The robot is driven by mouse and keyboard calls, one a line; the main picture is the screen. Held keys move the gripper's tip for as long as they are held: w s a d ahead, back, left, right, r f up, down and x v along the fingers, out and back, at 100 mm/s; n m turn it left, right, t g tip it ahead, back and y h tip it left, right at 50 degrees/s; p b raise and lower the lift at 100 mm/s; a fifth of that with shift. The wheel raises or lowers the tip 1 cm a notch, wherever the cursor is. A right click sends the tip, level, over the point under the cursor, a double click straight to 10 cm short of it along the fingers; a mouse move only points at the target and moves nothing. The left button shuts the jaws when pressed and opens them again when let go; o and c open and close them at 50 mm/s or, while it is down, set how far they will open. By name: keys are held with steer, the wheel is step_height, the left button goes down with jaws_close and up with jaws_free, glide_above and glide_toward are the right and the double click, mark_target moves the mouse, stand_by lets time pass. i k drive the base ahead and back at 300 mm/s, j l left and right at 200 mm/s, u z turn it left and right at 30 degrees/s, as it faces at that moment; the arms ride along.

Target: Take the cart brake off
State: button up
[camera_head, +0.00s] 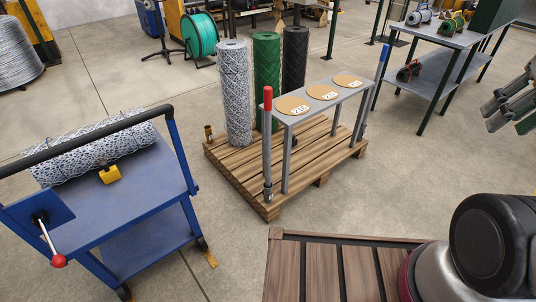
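A lever with a red knob (59,261), which looks like the brake lever, slants down from a dark pivot on the cart's blue side plate (28,210). A grey mesh roll (95,150) lies on the cart top beside a yellow block (109,174). What looks like my gripper (490,117) shows at the right edge, cut off by the frame, far from the lever. Its opening is unclear.
A wooden pallet (225,162) in the middle holds upright mesh rolls and a grey rack (345,95) with round labelled tags and red- and blue-topped posts. A slatted wooden surface (320,270) is at the bottom. A shelf table (440,38) stands back right. Floor shows between cart and pallet.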

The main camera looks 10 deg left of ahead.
mark_target(59, 260)
steer(key=u, duration=2.35)
steer(key=i+j+u, duration=0.25)
steer(key=i+j, duration=0.1)
